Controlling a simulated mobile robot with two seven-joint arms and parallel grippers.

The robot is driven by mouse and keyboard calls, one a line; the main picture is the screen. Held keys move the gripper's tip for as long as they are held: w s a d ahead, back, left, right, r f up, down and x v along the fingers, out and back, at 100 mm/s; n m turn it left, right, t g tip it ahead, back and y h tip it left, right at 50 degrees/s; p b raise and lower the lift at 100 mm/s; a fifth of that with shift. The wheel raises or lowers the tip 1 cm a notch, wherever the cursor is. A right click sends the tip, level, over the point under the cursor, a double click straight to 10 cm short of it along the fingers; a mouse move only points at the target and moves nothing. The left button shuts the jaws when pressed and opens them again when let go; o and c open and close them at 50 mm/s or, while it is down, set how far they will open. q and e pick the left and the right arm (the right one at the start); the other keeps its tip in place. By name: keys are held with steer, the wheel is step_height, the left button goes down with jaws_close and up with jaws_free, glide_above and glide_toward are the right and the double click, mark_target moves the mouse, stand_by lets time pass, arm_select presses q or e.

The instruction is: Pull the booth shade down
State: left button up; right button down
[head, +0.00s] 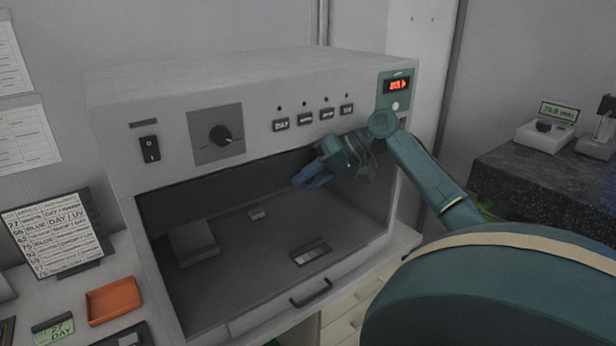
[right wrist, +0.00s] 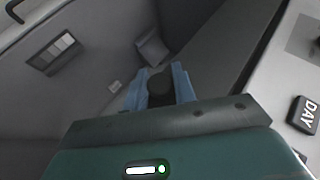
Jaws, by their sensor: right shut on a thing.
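The light booth (head: 240,80) stands in the middle of the head view, with its front opening facing me. The shade (head: 205,197) is a dark strip across the top of the opening, and most of the opening below it is uncovered. My right gripper (head: 308,177) is at the shade's lower edge, right of the middle. In the right wrist view its blue fingers are on either side of a small dark knob (right wrist: 160,84), shut on it. The knob's join to the shade is hidden. My left gripper is out of view.
Inside the booth are a grey block (head: 195,243) and a strip of grey patches (head: 311,255). A drawer handle (head: 311,293) sticks out below the opening. An orange tray (head: 113,301) and a sign (head: 58,236) are at left. A dark counter (head: 545,190) is at right.

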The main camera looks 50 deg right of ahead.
steer(key=c, duration=1.2)
jaws_free()
steer(key=shift+s+d+r, duration=0.1)
steer(key=b+v, duration=0.2)
steer(key=v, duration=1.1)
steer(key=shift+b, duration=0.4)
